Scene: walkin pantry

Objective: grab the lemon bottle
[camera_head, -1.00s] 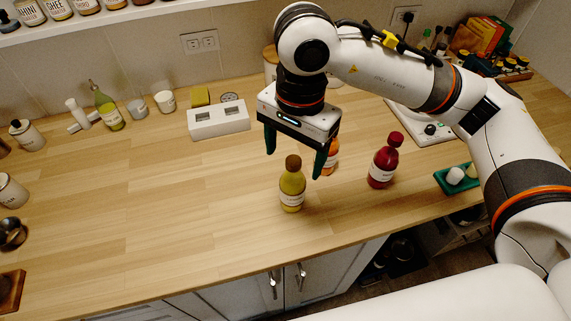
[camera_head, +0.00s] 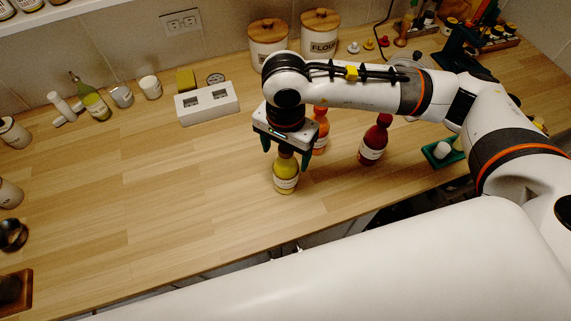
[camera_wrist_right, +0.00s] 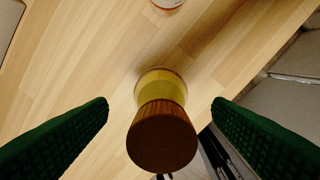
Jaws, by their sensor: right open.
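The lemon bottle (camera_head: 285,180) is yellow with a white label and stands upright on the wooden counter. In the right wrist view the lemon bottle (camera_wrist_right: 160,90) shows from above, its brown cap (camera_wrist_right: 162,138) large between the fingers. My right gripper (camera_head: 286,161) is open and points down over the bottle's top. Its two green fingers (camera_wrist_right: 160,118) are on either side of the cap, with a gap on each side. The gripper hides part of the bottle's top in the head view. My left gripper is not in view.
An orange bottle (camera_head: 321,135) stands just behind the right gripper, and a red bottle (camera_head: 373,142) stands to the right. A green tray (camera_head: 432,157) lies farther right. A white switch box (camera_head: 207,104) is at the back.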

